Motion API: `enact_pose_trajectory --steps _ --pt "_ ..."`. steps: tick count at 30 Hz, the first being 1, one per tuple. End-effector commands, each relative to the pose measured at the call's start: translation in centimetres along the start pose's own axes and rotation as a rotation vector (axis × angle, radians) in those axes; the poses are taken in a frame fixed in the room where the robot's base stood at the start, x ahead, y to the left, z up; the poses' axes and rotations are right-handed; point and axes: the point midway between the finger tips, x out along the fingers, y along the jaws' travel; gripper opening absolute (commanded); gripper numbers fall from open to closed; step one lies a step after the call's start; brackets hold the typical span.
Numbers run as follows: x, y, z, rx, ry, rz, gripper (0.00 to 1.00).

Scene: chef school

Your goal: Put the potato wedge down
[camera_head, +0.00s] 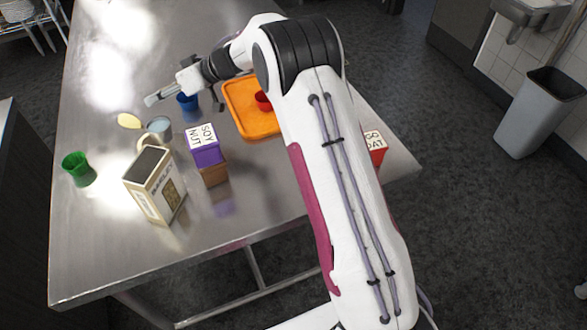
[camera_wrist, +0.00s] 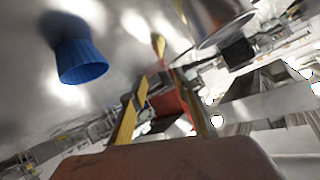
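My gripper (camera_head: 153,99) is above the metal table, pointing left, near the blue cup (camera_head: 188,107). In the wrist view, two slim fingers (camera_wrist: 165,108) stand apart. A reddish-brown patch (camera_wrist: 172,104) shows between them; I cannot tell whether it is held or lies behind. I cannot make out a potato wedge for certain in either view. The blue cup also shows in the wrist view (camera_wrist: 80,62), at upper left, apart from the fingers. An orange tray (camera_head: 238,108) with a red bowl (camera_head: 263,101) lies to the right, partly hidden by my arm.
A tan carton (camera_head: 150,190) and purple box (camera_head: 207,152) stand nearer the front. A red box (camera_head: 376,150) is at right. The far table is clear.

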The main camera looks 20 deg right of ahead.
Motion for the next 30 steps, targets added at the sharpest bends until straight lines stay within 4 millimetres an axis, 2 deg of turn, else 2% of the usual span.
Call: enact_pose_trajectory --steps 5,11,16,21,25,30 --pt "-1.5 0.2 -2.4 -0.023 0.046 0.060 0.31" --pt "-5.0 0.6 -6.7 -0.061 0.127 0.195 0.31" --pt "-8.9 0.8 -10.0 -0.085 0.191 0.333 0.31" --pt "-13.3 0.8 -12.3 -0.093 0.233 0.469 0.31" --pt "-16.8 0.6 -13.3 -0.092 0.252 0.571 0.31" --pt "-21.4 0.0 -13.7 -0.075 0.258 0.696 0.31"
